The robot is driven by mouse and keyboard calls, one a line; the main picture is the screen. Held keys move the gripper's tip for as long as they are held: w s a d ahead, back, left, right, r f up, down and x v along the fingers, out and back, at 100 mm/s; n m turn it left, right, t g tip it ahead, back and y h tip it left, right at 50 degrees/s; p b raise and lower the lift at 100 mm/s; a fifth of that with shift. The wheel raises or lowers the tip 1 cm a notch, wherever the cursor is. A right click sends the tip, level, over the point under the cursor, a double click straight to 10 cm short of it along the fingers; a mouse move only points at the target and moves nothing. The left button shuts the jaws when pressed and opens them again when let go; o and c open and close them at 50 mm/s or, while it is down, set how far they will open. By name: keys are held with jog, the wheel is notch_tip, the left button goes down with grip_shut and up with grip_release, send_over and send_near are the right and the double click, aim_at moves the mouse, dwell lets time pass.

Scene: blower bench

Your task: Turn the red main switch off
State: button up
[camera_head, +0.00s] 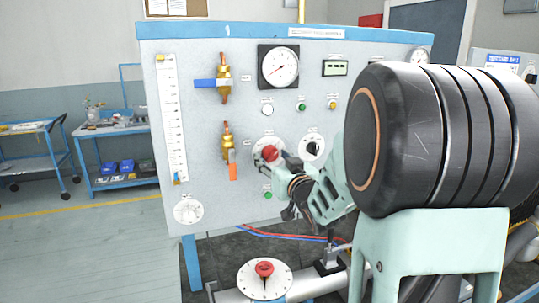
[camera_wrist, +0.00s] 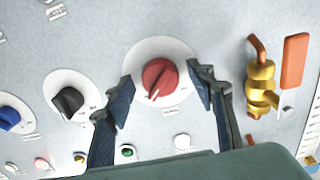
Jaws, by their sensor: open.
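The red main switch (camera_wrist: 160,76) is a round red knob on a white disc, fixed to the grey upright panel (camera_head: 215,200). A pale mark on the knob points down and slightly left in the wrist view. My gripper (camera_wrist: 160,72) is open, with one dark finger on each side of the knob. A gap shows between each finger and the knob; I cannot tell how deep the fingertips reach. In the head view the red switch (camera_head: 269,153) is partly visible just left of my gripper (camera_head: 283,163), whose body hides part of the disc.
A black knob (camera_wrist: 69,102) and a blue knob (camera_wrist: 8,118) sit on one side of the switch. A brass valve with an orange handle (camera_wrist: 294,62) is on the other. Another red knob (camera_head: 264,268) tops a pipe below the panel.

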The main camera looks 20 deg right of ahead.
jog(key=shift+c, duration=0.6)
jog(key=c, duration=1)
jog(key=shift+c, duration=0.2)
jog(key=shift+b, duration=0.6)
jog(key=n+b, duration=0.1)
jog(key=b, duration=0.1)
jog(key=n+b, duration=0.2)
jog(key=shift+f+b, duration=0.25)
jog(key=shift+b, duration=0.05)
jog(key=n+b, duration=0.4)
jog(key=b, duration=0.1)
jog(key=shift+r+n+b, duration=0.1)
jog(key=shift+n+b, duration=0.2)
jog(key=shift+b, duration=0.1)
jog(key=n+b, duration=0.5)
jog(key=shift+d+r, duration=0.15)
jog(key=shift+r, duration=0.05)
jog(key=n+b, duration=0.2)
jog(key=n, duration=0.3)
jog(key=shift+r+b, duration=0.15)
jog(key=shift+b, duration=0.25)
jog(key=shift+r+n, duration=0.1)
jog(key=shift+n, duration=0.2)
